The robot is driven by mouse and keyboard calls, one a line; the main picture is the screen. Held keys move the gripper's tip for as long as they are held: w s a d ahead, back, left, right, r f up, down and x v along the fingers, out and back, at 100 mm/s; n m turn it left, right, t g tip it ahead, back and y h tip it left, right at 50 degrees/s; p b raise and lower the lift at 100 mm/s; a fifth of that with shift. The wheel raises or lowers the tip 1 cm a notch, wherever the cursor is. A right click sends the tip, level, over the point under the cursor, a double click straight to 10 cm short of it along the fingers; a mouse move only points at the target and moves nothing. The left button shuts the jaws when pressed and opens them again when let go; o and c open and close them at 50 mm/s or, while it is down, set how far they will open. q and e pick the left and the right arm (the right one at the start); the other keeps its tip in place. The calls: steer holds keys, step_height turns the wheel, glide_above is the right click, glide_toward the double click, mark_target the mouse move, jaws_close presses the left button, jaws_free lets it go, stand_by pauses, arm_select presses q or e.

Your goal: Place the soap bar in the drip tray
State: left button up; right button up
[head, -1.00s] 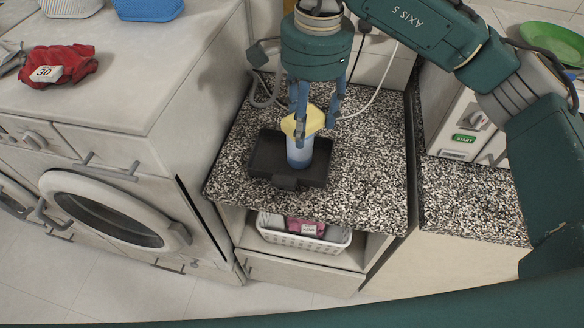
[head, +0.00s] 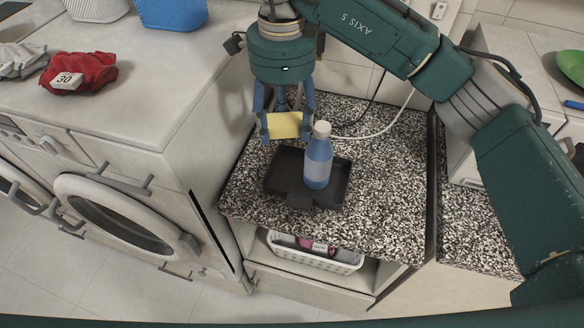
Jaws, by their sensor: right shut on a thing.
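The yellow soap bar (head: 285,126) is held by my right gripper (head: 287,128), whose blue fingers are shut on it. The gripper hangs fingers-down above the back left part of the black drip tray (head: 278,182). The soap bar appears to be above the tray's back edge, apart from it. A blue bottle with a white cap (head: 318,158) stands upright in the tray, just right of the soap bar. The tray lies on the speckled countertop. My left gripper is not in view.
A white washing machine (head: 115,185) stands left, with a red cloth bundle tagged 30 (head: 78,74) on top. A white cable (head: 385,123) lies behind the tray. A white basket (head: 340,265) sits on the shelf below. The countertop (head: 385,190) right of the tray is clear.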

step_height(320, 180, down, 15)
steer(key=p, duration=0.4)
steer(key=shift+s, duration=0.1)
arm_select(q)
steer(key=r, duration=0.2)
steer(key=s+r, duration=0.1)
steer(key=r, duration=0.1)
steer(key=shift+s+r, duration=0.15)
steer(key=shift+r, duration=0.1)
arm_select(e)
steer(key=shift+f, duration=0.1)
steer(key=shift+f+b, duration=0.25)
steer(key=shift+b, duration=0.15)
steer(key=o, duration=1.3)
steer(key=shift+d, duration=0.1)
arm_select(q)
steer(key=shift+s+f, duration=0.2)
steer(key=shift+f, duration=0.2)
arm_select(e)
steer(key=shift+o, duration=0.2)
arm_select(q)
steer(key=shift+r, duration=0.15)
arm_select(e)
steer(key=shift+r, duration=0.1)
